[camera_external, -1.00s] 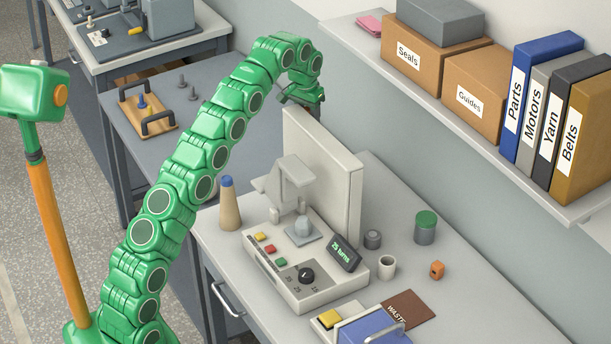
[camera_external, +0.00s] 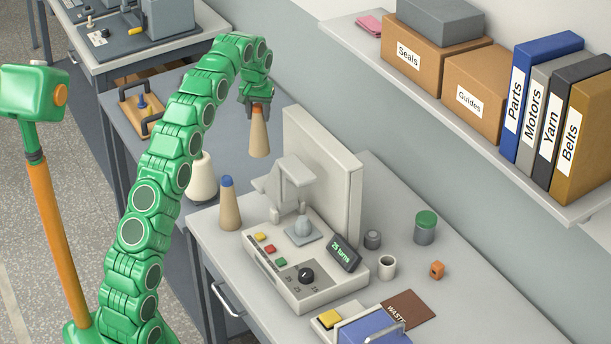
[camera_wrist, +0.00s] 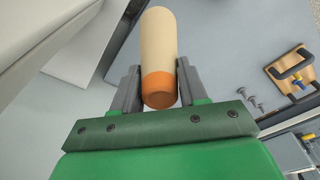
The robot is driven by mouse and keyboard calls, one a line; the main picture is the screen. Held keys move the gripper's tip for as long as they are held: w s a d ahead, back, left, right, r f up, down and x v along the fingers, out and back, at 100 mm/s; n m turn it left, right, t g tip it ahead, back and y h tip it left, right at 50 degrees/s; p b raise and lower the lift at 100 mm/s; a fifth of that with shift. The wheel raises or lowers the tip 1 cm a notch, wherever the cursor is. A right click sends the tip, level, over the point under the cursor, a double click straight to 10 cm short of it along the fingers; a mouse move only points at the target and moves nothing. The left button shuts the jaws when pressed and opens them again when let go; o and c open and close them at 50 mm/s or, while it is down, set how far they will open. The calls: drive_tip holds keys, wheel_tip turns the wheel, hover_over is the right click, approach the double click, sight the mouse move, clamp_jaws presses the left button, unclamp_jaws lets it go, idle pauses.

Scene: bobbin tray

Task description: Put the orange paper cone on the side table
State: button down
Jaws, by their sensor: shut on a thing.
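The orange paper cone (camera_external: 260,134) is tan with an orange tip. My gripper (camera_external: 259,103) is shut on its orange end, and the cone hangs upright, wide end down. In the wrist view the cone (camera_wrist: 158,50) sits between the two grey fingers (camera_wrist: 159,88). The side table (camera_external: 228,147) is the blue-grey top behind the workbench. The cone appears over its right part, near the tall panel; I cannot tell how far its base is above the top.
A wooden tray with dark handles (camera_external: 135,112) and a cream cone-shaped object (camera_external: 201,180) are left of the held cone. A blue-tipped cone (camera_external: 229,207) stands on the workbench (camera_external: 395,275) beside the winding machine (camera_external: 300,268), whose tall panel (camera_external: 325,180) is close by.

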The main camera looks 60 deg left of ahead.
drive_tip(key=s+a+f+n, duration=0.3)
drive_tip(key=s, duration=0.6)
drive_tip(key=w+a+f, duration=0.8)
drive_tip(key=w+f, duration=0.1)
drive_tip(key=w, duration=0.1)
drive_tip(key=shift+w+a+f, duration=0.3)
idle(0.5)
drive_tip(key=shift+w+a+f, duration=0.1)
drive_tip(key=shift+a+f, duration=0.05)
drive_tip(key=shift+f, duration=1.75)
drive_tip(key=c, duration=0.6)
unclamp_jaws()
